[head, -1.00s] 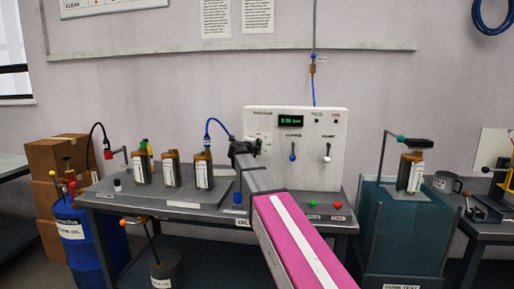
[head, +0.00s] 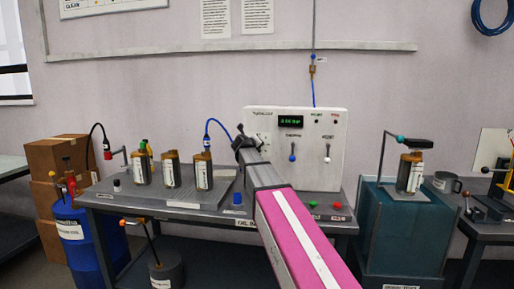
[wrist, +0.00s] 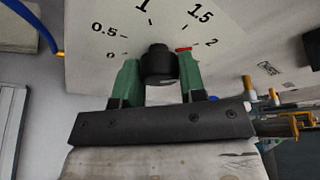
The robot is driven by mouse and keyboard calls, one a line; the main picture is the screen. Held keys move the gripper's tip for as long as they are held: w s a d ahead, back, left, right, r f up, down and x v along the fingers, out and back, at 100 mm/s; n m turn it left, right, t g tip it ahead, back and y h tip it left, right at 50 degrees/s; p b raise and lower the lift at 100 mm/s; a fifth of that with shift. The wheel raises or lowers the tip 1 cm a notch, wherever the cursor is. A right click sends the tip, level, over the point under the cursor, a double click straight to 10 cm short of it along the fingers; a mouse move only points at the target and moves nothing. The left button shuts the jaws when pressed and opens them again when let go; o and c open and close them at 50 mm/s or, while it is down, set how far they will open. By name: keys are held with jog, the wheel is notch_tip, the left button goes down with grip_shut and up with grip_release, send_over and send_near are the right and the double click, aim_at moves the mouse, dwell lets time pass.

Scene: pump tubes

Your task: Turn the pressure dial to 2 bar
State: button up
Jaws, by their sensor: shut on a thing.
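The pressure dial is a black knob (wrist: 158,65) on a white panel (wrist: 105,70), with a printed scale from 0 to 2 around it in the wrist view. A red mark (wrist: 184,49) beside the knob points toward the 2 end of the scale; whether it is exactly at 2 I cannot tell. My gripper (wrist: 158,80) has its green fingers on both sides of the knob and is shut on it. In the head view, my gripper (head: 243,143) is at the left part of the panel (head: 335,165) and hides the knob. The green display (head: 291,121) is too blurred to read.
Several brown pump units (head: 171,170) stand on the bench to the left of my arm. A blue hose (head: 212,124) arches near my gripper. Two levers (head: 327,153) stick out of the panel, right of the gripper.

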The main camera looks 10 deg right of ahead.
jog(key=shift+s+f, duration=0.1)
jog(key=o, duration=0.9)
jog(key=v, duration=1)
jog(key=shift+s+a, duration=0.2)
jog(key=shift+s, duration=0.05)
